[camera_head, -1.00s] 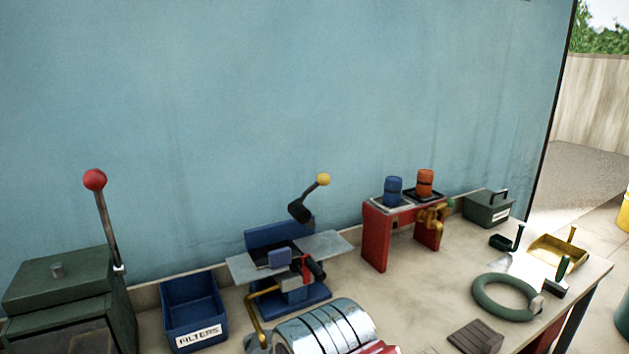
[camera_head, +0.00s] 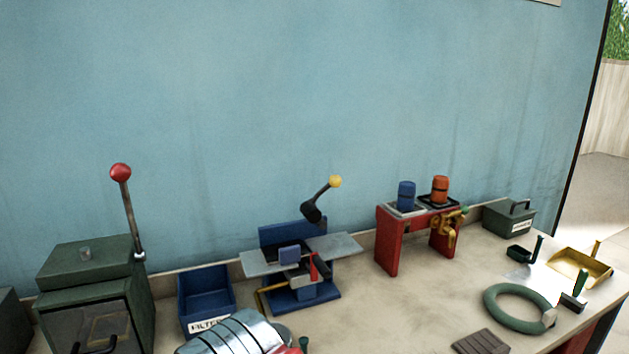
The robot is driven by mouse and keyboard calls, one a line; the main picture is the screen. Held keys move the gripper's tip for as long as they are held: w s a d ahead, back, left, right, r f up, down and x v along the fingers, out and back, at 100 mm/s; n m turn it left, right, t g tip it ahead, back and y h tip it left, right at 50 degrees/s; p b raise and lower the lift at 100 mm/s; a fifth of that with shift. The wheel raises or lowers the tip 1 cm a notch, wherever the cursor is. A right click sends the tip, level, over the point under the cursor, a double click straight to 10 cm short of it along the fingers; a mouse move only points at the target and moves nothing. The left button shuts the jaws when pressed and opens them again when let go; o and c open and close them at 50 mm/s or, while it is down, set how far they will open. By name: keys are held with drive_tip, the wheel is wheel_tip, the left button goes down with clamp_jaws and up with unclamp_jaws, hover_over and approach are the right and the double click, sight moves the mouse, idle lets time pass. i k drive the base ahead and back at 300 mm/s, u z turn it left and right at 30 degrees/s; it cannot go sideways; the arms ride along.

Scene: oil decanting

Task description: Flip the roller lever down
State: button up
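Two levers show, and no label tells which is the roller lever. A dark lever with a yellow ball (camera_head: 335,182) and a thick black cylindrical end (camera_head: 312,212) points up and right above the blue machine (camera_head: 300,295). A long metal lever with a red ball (camera_head: 120,172) stands up, leaning slightly left, at the green cabinet (camera_head: 92,270). My gripper's fingers are not in view. A shiny ribbed silver part of my arm shows at the bottom edge, in front of the blue machine, well below both ball knobs.
A blue bin labelled FILTERS (camera_head: 205,280) stands between cabinet and machine. A red stand (camera_head: 388,245) holds a blue canister (camera_head: 406,195) and an orange canister (camera_head: 440,190). A green ring (camera_head: 490,305) and a yellow tray (camera_head: 590,270) lie right. The wall is close behind.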

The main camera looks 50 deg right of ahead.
sight(335, 181)
drive_tip(key=u, duration=0.4)
drive_tip(key=k, duration=1.65)
drive_tip(key=z, duration=1.25)
drive_tip(key=i, duration=0.9)
drive_tip(key=u, duration=0.05)
